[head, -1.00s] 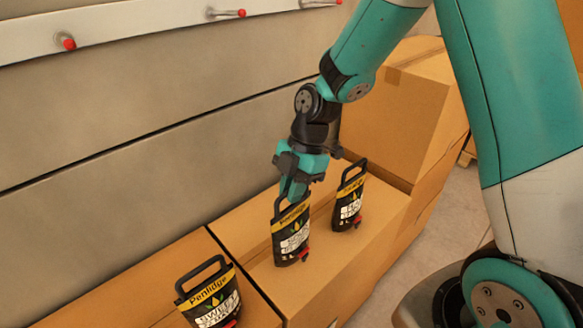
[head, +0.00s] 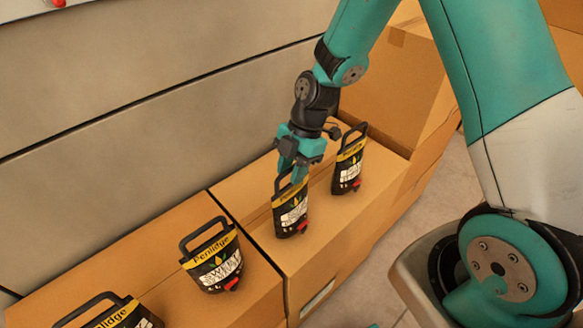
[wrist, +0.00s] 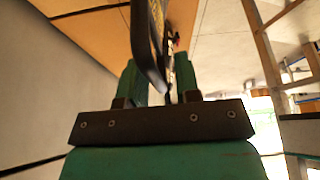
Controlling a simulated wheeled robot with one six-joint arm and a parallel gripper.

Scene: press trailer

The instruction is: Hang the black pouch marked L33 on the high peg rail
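Several black pouches with yellow Penlidge bands and loop handles stand on cardboard boxes in the head view. No L33 mark is readable on any. My gripper (head: 291,172) is at the handle of the middle pouch (head: 291,212), which stands on the box. In the wrist view my gripper (wrist: 160,84) has its teal fingers apart, with the black handle (wrist: 147,45) between them. Other pouches are the right one (head: 349,168), the left one (head: 212,260) and one cut off at bottom left (head: 118,315). Only a red peg tip (head: 59,3) of the rail shows.
The box under the middle pouch (head: 318,262) abuts the left box (head: 262,295) and a taller box (head: 385,95) behind at right. A grey panelled wall (head: 150,70) runs along the boxes.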

